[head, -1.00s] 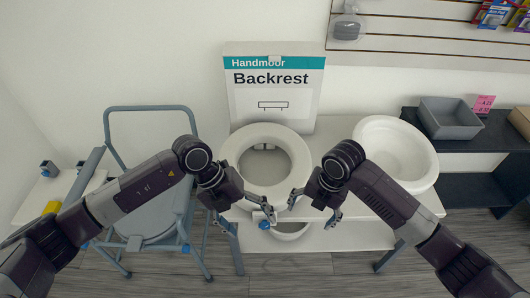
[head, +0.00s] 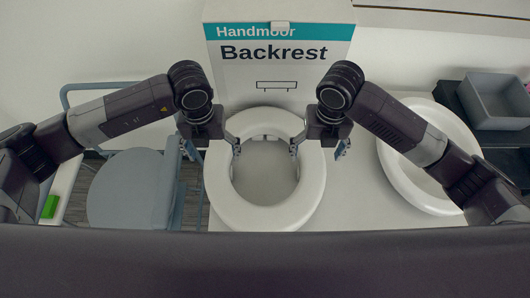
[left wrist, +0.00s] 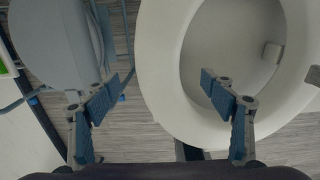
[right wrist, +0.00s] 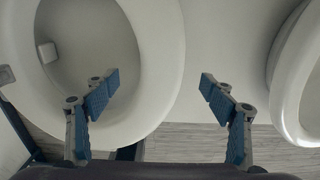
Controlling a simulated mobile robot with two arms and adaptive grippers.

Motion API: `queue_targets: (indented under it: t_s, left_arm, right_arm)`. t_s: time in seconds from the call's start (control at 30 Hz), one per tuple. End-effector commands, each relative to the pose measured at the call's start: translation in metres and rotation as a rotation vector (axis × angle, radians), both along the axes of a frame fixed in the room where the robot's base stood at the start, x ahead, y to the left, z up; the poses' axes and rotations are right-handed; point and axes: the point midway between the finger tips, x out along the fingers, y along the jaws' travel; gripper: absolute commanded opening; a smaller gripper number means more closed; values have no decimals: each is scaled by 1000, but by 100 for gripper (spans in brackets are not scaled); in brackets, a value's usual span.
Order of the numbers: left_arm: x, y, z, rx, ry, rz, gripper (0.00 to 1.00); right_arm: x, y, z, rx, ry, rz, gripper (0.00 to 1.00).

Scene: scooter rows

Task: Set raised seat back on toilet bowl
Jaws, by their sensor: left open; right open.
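The raised seat (head: 265,217) is a thick white oval ring in the middle of the head view, with a grey surface and a small bracket visible inside it. My left gripper (head: 213,150) is open over its left rim. In the left wrist view the ring (left wrist: 160,60) lies between and under the fingers. My right gripper (head: 318,150) is open over its right rim; the ring also shows in the right wrist view (right wrist: 160,60). Contact cannot be told. A white oval bowl (head: 415,190) stands to the right, partly hidden by my right arm. Whether it is the toilet bowl is unclear.
A white box labelled Backrest (head: 285,70) stands upright behind the ring. A blue-grey commode chair (head: 130,190) is at left. A grey bin (head: 492,98) stands at right. A bare strip of white bench (head: 355,195) separates ring and bowl.

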Motion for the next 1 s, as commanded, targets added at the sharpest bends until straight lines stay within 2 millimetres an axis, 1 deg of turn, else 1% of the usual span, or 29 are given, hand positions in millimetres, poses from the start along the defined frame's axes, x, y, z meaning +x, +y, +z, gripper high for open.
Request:
queue_targets:
  t_s: [0.27, 0.37, 0.47, 0.7, 0.8, 0.9, 1.0]
  left_arm:
    - [0, 0, 0, 0, 0, 1, 76]
    - [0, 0, -5, 0, 2, 1, 76]
    - [-1, 0, -17, 0, 4, 1, 76]
    - [-1, 0, -54, 1, 3, 1, 76]
    - [0, 0, -66, 0, 2, 1, 76]
    - [0, 0, -74, 0, 1, 0, 76]
    - [0, 0, -77, -1, 1, -1, 76]
  right_arm:
    - [0, 0, 0, -1, 0, -1, 76]
    - [0, 0, -5, -1, 2, -1, 76]
    - [-1, 0, -17, 0, 4, -2, 76]
    - [-1, 0, -54, -1, 4, -3, 76]
    - [0, 0, -66, 0, 3, -2, 76]
    - [0, 0, -74, 0, 1, -3, 76]
    - [0, 0, -78, 0, 0, -2, 76]
